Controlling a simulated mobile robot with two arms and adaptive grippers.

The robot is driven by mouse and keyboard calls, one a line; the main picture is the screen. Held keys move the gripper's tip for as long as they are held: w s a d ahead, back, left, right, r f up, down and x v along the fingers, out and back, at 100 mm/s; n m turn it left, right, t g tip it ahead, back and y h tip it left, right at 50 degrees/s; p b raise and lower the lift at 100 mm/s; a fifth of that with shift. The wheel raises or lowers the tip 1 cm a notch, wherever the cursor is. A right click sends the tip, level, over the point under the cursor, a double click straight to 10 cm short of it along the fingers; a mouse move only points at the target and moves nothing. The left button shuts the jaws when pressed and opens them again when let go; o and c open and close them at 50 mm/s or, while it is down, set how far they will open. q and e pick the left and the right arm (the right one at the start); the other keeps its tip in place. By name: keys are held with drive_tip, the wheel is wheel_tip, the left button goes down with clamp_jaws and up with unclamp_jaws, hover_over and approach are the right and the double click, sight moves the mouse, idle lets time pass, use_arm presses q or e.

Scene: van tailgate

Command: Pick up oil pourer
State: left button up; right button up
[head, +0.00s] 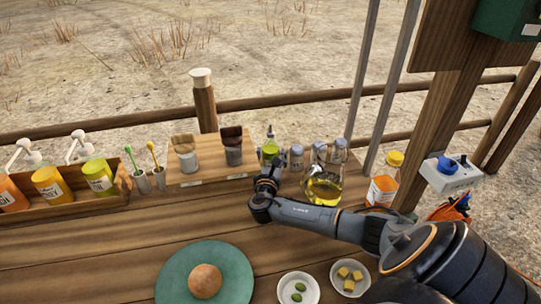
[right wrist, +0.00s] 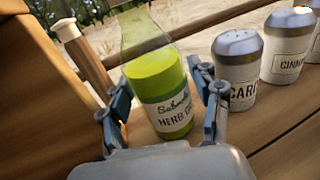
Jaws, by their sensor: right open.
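A bottle of green liquid (head: 270,150) with a dark spout stands at the back of the wooden table. In the right wrist view this bottle (right wrist: 158,85) has a white label reading "HERB" and more I cannot read fully. My right gripper (head: 268,180) is open in front of it, and the fingers (right wrist: 164,100) are on either side of the bottle's lower part. I cannot tell whether they touch it. A rounded glass vessel of yellow oil (head: 323,190) stands to the right, behind my right forearm. My left gripper is not in view.
Grey-capped spice jars (right wrist: 238,65) stand close right of the bottle. A wooden block with brushes (head: 210,170) is to its left. An orange bottle (head: 384,182) stands further right. A green plate with a bun (head: 172,272) and two small bowls (head: 298,278) are in front.

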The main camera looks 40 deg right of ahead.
drive_tip(key=c, duration=1.2)
drive_tip(key=shift+r, duration=0.1)
